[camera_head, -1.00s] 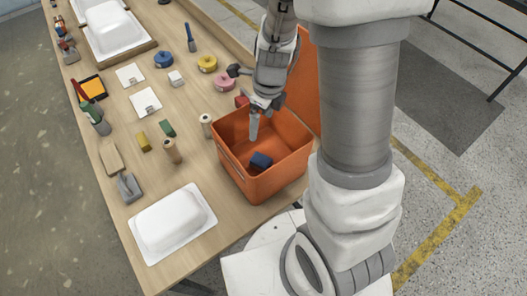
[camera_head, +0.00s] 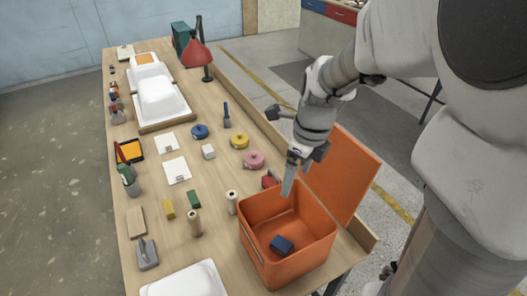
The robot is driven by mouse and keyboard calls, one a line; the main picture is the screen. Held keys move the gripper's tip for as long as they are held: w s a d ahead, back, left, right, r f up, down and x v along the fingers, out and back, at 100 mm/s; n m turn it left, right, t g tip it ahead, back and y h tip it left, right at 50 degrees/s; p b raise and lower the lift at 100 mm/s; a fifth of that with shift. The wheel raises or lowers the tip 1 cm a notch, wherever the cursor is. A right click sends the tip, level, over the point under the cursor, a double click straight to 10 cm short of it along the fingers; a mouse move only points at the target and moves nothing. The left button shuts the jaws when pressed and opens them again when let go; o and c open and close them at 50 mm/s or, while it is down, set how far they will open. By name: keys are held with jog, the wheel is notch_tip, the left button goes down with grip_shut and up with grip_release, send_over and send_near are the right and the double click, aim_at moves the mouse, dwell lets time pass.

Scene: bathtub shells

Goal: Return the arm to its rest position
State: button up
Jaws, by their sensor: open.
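My gripper (camera_head: 288,186) points down over the back part of the orange crate (camera_head: 262,249), near its rim. Its jaws are open and I see nothing held between them. My arm comes from the right side of the picture. A dark blue block (camera_head: 281,244) lies on the crate's floor, apart from the gripper. The crate's orange lid (camera_head: 345,172) stands up behind it on the right.
The wooden table (camera_head: 220,256) holds white tub shells (camera_head: 160,98), tape rolls (camera_head: 239,140), a red lamp (camera_head: 195,55), bottles and small blocks. A red object (camera_head: 269,180) sits close behind the crate. A white shell (camera_head: 186,280) lies at the front.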

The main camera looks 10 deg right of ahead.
jog(key=s+r+n+t+b, duration=0.1)
jog(key=s+r+n, duration=0.3)
jog(key=n, duration=0.9)
jog(key=s+a+r+n+t+h+b, duration=0.1)
jog(key=s+r+n+t, duration=0.2)
jog(key=s+n, duration=0.5)
jog(key=r+n, duration=0.1)
jog(key=n, duration=0.5)
jog(key=shift+s+a+r+t, duration=0.2)
jog(key=shift+a+r+t, duration=0.05)
jog(key=shift+r+t, duration=0.1)
